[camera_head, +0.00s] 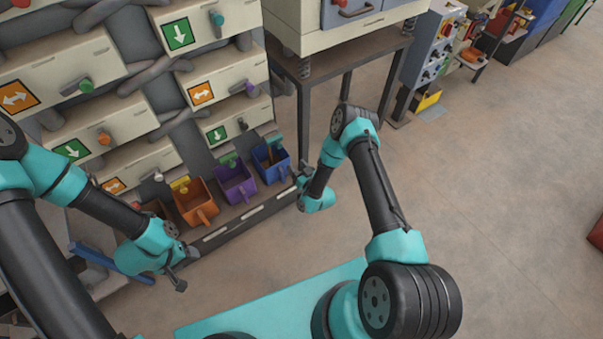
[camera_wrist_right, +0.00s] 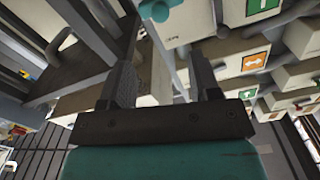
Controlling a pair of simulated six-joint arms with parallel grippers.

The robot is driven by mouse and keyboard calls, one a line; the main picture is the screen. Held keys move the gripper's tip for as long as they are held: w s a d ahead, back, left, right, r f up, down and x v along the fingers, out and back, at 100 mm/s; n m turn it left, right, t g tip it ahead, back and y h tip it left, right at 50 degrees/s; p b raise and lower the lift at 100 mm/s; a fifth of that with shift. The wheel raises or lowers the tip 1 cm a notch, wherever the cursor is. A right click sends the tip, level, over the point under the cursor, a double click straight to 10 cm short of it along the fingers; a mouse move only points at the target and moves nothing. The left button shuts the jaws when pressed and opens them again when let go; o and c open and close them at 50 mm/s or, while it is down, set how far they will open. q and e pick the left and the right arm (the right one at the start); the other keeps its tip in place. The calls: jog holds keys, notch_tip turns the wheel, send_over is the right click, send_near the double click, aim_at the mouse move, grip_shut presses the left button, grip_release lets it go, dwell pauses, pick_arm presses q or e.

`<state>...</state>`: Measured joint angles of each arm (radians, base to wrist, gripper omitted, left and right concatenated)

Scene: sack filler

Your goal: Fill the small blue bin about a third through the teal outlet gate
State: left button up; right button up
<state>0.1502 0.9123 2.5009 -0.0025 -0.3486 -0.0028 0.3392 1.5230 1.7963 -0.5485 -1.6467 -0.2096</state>
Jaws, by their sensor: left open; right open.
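The small blue bin (camera_head: 281,172) stands at the right end of a row of bins on a low shelf under the cabinets. A brownish patch shows inside it; how full it is I cannot tell. A small blue-teal part (camera_head: 272,138) sits just above it; whether this is the outlet gate I cannot tell. A teal knob (camera_head: 217,18) is on an upper box with a green arrow label. My right gripper (camera_head: 303,174) is just right of the blue bin, apart from it; its open, empty fingers (camera_wrist_right: 162,78) show in the wrist view. My left gripper (camera_head: 181,278) is open and low, in front of the shelf.
A purple bin (camera_head: 235,184) and an orange bin (camera_head: 196,204) stand left of the blue bin. The shelf's dark front rail (camera_head: 240,222) runs before them. A metal stand (camera_head: 345,55) is behind my right arm. Open floor (camera_head: 480,180) lies to the right.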

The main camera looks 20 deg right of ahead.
jog(key=shift+v, duration=1.7)
grip_shut()
send_near(280, 147)
jog(key=shift+x, duration=2.25)
jog(key=shift+d+f, duration=0.1)
